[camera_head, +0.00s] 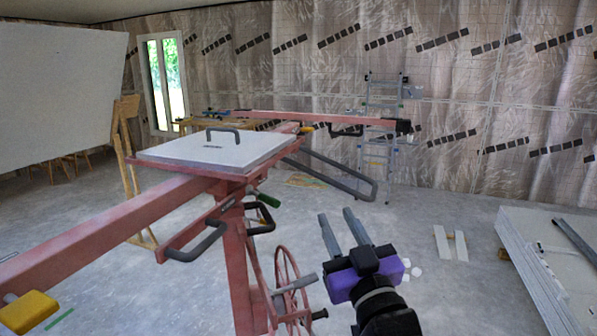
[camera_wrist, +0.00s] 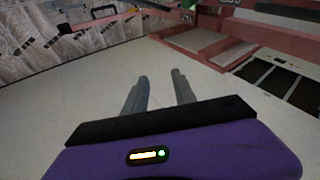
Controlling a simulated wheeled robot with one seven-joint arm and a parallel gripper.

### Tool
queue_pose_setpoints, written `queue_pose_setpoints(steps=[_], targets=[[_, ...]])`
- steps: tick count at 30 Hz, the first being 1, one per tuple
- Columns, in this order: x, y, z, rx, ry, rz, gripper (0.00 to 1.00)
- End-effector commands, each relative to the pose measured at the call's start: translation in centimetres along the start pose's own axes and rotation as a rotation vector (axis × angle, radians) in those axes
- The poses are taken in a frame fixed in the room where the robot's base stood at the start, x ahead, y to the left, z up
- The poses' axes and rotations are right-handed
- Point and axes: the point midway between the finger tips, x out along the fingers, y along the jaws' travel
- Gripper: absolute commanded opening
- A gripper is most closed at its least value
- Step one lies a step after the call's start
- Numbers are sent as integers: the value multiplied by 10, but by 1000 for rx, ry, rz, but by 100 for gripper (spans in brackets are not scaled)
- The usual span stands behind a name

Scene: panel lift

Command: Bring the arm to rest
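My gripper (camera_head: 342,232) is purple and black with two grey fingers. In the head view it is in the lower middle, to the right of the red panel lift (camera_head: 100,232). The fingers stand apart with nothing between them. The fingertips touch nothing that I can see.
A pale square panel with a handle (camera_head: 216,150) lies on the lift. The lift's handwheel (camera_head: 287,285) is left of my gripper. Stacked boards (camera_head: 535,262) lie at the right. A ladder (camera_head: 377,150) stands at the back wall. Floor between is mostly clear.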

Motion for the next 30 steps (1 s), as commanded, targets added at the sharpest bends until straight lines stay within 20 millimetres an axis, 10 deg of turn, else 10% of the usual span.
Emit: queue_pose_setpoints(steps=[12, 30], targets=[[-166, 14, 80, 99, -16, 108, 32], [-389, 10, 106, 139, -192, 191, 32]])
